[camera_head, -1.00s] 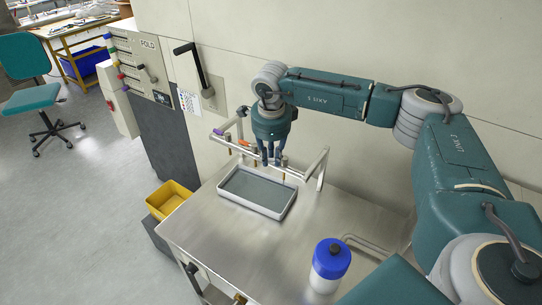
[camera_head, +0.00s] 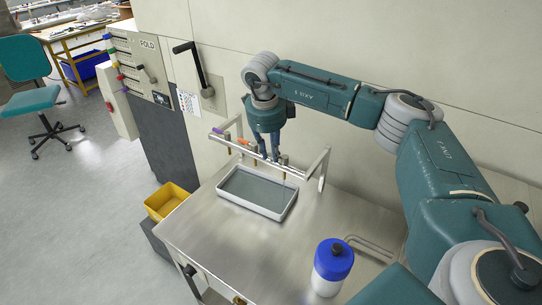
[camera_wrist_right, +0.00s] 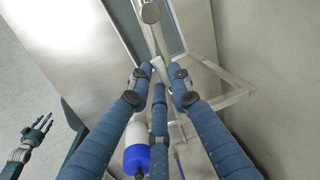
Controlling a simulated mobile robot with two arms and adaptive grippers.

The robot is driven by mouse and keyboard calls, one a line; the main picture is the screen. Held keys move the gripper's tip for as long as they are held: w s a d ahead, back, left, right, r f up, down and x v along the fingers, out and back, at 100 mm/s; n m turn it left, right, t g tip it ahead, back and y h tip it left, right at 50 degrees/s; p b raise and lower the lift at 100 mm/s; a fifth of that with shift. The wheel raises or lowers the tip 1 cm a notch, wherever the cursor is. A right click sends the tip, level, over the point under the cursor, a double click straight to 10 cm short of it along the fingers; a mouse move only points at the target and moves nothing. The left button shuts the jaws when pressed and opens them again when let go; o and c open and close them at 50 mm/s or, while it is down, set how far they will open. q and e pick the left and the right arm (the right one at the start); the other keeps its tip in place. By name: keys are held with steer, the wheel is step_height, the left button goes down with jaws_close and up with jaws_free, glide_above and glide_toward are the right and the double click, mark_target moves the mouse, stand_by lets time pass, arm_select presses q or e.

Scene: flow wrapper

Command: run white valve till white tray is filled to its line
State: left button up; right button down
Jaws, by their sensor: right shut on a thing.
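The white tray (camera_head: 287,206) lies on the steel bench under a rail of taps. Its inside is an even grey; I cannot make out its line or the level in it. My right gripper (camera_head: 270,155) is at the rail above the tray's back edge. In the right wrist view its blue fingers (camera_wrist_right: 158,82) close together around the white valve (camera_wrist_right: 159,68), a small pale handle partly hidden by the fingertips. My left gripper (camera_wrist_right: 40,128) shows at the left of that view, away from the bench, with its fingers spread and empty.
A purple handle (camera_head: 218,131) and an orange handle (camera_head: 243,141) sit on the rail (camera_head: 308,173) left of my gripper. A blue-capped bottle (camera_head: 332,268) stands at the bench front. A yellow bin (camera_head: 166,201) is left of the bench.

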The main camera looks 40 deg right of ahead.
steer(key=shift+w+d+m, duration=0.25)
steer(key=shift+w+m, duration=0.05)
steer(key=shift+m, duration=0.6)
steer(key=shift+r, duration=0.1)
steer(key=c, duration=1.6)
jaws_free()
steer(key=r, duration=0.4)
steer(key=a+r, duration=0.1)
steer(key=r, duration=0.2)
steer(key=s+a+r, duration=0.1)
steer(key=r, duration=0.3)
steer(key=shift+a+r, duration=0.1)
steer(key=shift+r, duration=0.25)
